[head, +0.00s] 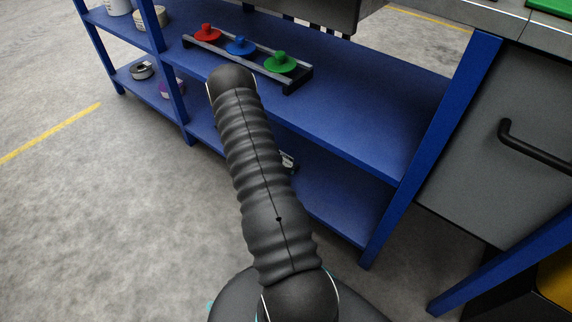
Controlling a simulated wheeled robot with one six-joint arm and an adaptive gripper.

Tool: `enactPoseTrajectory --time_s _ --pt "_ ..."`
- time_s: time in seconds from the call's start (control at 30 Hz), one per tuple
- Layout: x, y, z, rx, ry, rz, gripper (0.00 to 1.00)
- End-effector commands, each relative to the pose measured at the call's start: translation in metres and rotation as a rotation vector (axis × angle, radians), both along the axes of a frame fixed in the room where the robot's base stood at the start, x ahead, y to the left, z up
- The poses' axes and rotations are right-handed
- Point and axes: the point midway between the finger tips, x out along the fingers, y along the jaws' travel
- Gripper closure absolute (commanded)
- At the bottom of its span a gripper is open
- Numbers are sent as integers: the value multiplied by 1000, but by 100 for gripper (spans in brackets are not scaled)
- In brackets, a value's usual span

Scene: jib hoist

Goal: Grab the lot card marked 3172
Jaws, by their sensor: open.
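No lot card and no number 3172 can be made out in the head view. My arm, in a black ribbed sleeve, rises through the middle of the picture in front of a blue shelf unit (370,110). My gripper does not show. The arm covers part of the lower shelf (335,205). A small grey-white thing (287,160) peeks out at the arm's right edge, too small and covered to identify.
A dark rack (293,84) on the upper shelf holds red (207,33), blue (240,45) and green (280,62) knobbed discs. A grey cabinet with a black handle (535,145) stands right. Round items sit on the left shelves. Floor at left is clear.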

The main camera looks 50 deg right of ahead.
Motion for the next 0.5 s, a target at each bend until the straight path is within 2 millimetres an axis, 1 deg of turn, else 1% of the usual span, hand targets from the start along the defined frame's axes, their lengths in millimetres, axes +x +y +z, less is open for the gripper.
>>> enactPoseTrajectory --time_s 0.23,0.27,0.3,0.37,0.4,0.47,0.5 --pt "0 -2 -1 0 0 0 0" --pt "0 -2 -1 0 0 0 5" --pt "0 -2 -1 0 0 0 15" --pt "0 -2 -1 0 0 0 30" --pt "0 -2 0 0 0 0 40" --pt "0 -2 -1 0 0 0 55" --pt "0 -2 -1 0 0 0 61"
